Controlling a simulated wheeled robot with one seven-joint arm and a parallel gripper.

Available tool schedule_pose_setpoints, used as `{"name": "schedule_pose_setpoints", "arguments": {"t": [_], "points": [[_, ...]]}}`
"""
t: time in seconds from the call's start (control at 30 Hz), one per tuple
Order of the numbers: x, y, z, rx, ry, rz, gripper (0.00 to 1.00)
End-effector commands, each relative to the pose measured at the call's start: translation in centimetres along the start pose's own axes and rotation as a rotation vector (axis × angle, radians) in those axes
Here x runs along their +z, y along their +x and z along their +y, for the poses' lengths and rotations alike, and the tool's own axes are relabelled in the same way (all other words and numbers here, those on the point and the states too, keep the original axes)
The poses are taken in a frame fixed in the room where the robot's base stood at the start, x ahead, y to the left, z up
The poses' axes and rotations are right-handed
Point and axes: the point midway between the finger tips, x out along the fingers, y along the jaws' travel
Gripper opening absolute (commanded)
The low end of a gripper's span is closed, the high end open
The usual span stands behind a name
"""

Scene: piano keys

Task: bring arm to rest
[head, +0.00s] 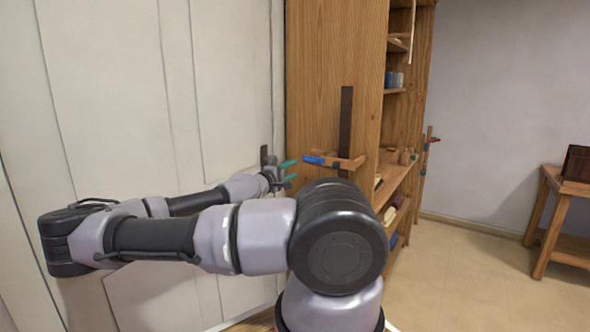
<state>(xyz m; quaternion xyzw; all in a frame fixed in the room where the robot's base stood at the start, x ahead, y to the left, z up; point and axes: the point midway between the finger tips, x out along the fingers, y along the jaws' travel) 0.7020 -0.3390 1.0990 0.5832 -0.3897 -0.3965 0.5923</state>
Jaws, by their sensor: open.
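My arm stretches out to the left, folds at the elbow near the white panelled wall and comes back toward the middle. My gripper (291,171) is at the end of the forearm, in front of the side of the wooden shelf unit. Its two green fingers are apart and nothing shows between them. A blue-handled clamp (335,161) on the shelf side is just right of the fingertips. I cannot tell how close they are in depth. The near arm joint hides the area below the clamp.
The white panelled wall (110,60) stands close along my arm on the left. The wooden shelf unit (335,50) holds blue cups (394,80) and other small items. A wooden table (565,190) stands at the right. The tiled floor (470,275) between is clear.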

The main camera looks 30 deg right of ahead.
Motion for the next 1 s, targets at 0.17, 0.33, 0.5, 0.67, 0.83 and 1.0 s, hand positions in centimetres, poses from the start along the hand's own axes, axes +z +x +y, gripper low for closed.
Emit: {"name": "schedule_pose_setpoints", "arguments": {"t": [0.17,0.33,0.5,0.67,0.83,1.0], "points": [[0.0,0.0,0.0,0.000,0.000,0.000,0.46],[0.0,0.0,0.0,0.000,0.000,0.000,0.46],[0.1,0.0,-0.1,-0.006,0.003,-0.004,0.46],[2.1,0.4,-2.2,-0.104,0.057,-0.073,0.46],[5.5,-0.7,-7.1,-0.342,0.191,-0.226,0.46],[7.2,-4.0,-11.3,-0.594,0.329,-0.368,0.46]]}}
